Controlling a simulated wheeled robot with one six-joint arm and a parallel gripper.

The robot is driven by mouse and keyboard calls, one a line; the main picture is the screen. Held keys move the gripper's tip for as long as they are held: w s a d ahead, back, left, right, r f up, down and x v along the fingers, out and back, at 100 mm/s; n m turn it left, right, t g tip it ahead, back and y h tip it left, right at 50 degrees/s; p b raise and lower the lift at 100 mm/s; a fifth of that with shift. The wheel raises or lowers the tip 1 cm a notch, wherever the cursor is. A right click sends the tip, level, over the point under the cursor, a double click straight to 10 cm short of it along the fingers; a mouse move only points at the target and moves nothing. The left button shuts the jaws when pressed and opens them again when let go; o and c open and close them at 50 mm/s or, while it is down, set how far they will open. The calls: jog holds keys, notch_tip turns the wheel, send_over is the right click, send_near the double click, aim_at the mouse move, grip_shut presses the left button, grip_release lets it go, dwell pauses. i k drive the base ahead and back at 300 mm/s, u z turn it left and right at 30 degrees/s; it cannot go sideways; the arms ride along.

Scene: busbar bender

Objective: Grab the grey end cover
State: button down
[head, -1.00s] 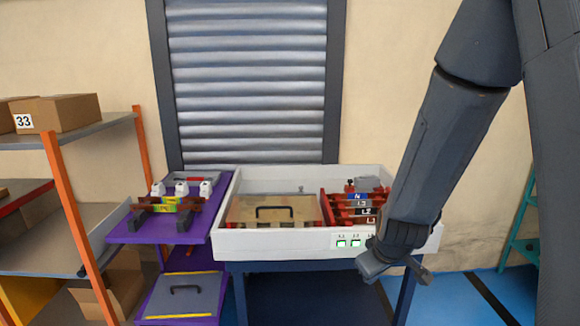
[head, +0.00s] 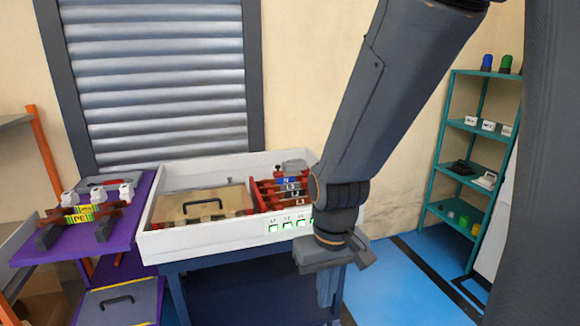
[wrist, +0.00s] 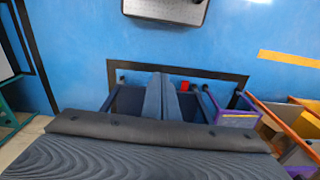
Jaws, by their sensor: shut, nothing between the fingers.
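My gripper (head: 327,300) points down in front of the right part of a white tray-topped bench (head: 200,243). Its fingers are together and empty, which also shows in the wrist view (wrist: 166,82). A small grey block (head: 295,167) sits at the back right of the white tray, behind red busbar supports (head: 280,192). A grey panel with a black handle (head: 120,310) lies low on the purple stand at left. I cannot tell which of these is the grey end cover. My gripper is apart from both.
A tan lidded panel with a handle (head: 190,207) lies in the tray. A purple stand (head: 125,238) holds red bars and white pieces at left. A teal shelf (head: 470,172) with small parts stands at right. Blue floor (head: 400,290) is open between bench and shelf.

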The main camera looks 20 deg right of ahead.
aim_at(299, 164)
jog(key=z, duration=0.85)
jog(key=i, duration=1.4)
jog(key=u, duration=0.45)
jog(key=i, duration=0.4)
jog(key=u, duration=0.45)
